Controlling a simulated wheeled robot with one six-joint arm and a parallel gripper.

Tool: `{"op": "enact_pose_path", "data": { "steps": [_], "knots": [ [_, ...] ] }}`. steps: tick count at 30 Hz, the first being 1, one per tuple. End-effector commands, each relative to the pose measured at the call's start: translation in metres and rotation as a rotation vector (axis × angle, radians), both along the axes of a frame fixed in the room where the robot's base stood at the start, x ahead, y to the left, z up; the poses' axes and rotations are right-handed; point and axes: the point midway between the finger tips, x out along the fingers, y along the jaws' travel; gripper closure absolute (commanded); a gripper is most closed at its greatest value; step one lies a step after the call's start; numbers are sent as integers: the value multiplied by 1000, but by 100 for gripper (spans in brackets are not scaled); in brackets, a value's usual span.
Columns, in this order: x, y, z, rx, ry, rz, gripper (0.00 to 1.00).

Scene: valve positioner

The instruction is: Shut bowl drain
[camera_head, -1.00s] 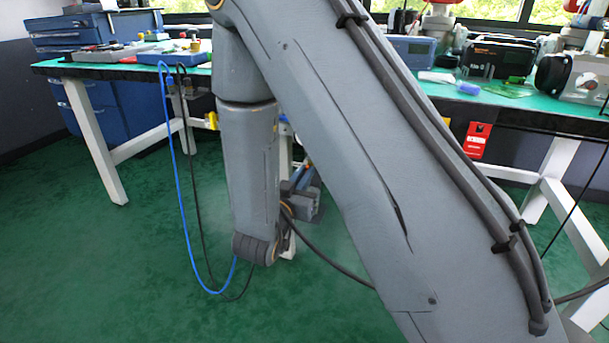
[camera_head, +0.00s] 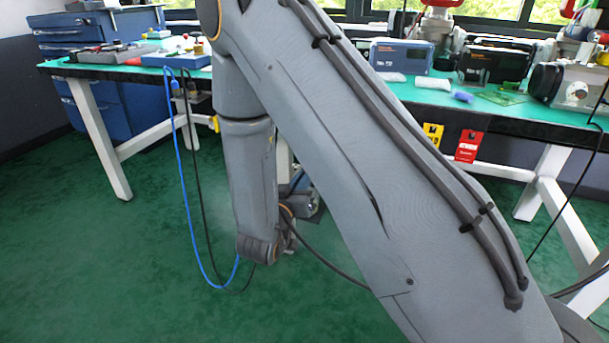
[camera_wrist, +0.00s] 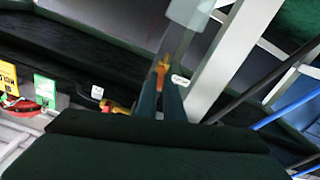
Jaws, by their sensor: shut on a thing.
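In the wrist view, my gripper (camera_wrist: 161,96) has its two dark fingers close together around a small orange-yellow piece (camera_wrist: 162,68), which looks like the drain's handle. A clear, pale bowl (camera_wrist: 188,12) is just above this piece at the top of the picture. The lower part of the piece is hidden between the fingers, so I cannot tell its exact turn. In the head view my own arm hides the gripper's tips, the bowl and the drain.
A green-topped bench (camera_head: 140,72) runs across the back, with a white leg (camera_head: 100,145) and devices on top. A blue cable (camera_head: 190,215) hangs to the floor at left. A red tag (camera_head: 468,146) and a yellow tag (camera_head: 432,134) hang from the bench's front edge. Floor at left is clear.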

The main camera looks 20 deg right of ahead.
Motion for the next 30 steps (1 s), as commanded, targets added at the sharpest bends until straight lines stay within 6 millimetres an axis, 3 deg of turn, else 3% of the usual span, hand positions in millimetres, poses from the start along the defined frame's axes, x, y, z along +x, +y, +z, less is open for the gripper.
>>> {"op": "enact_pose_path", "data": {
  "steps": [3,4,7,17,30],
  "knots": [
    [0,0,0,1,0,1,100],
    [0,0,0,1,0,1,87],
    [0,0,0,1,0,1,73],
    [-2,2,0,1,0,2,73],
    [-53,41,0,1,1,4,73]
  ]
}}
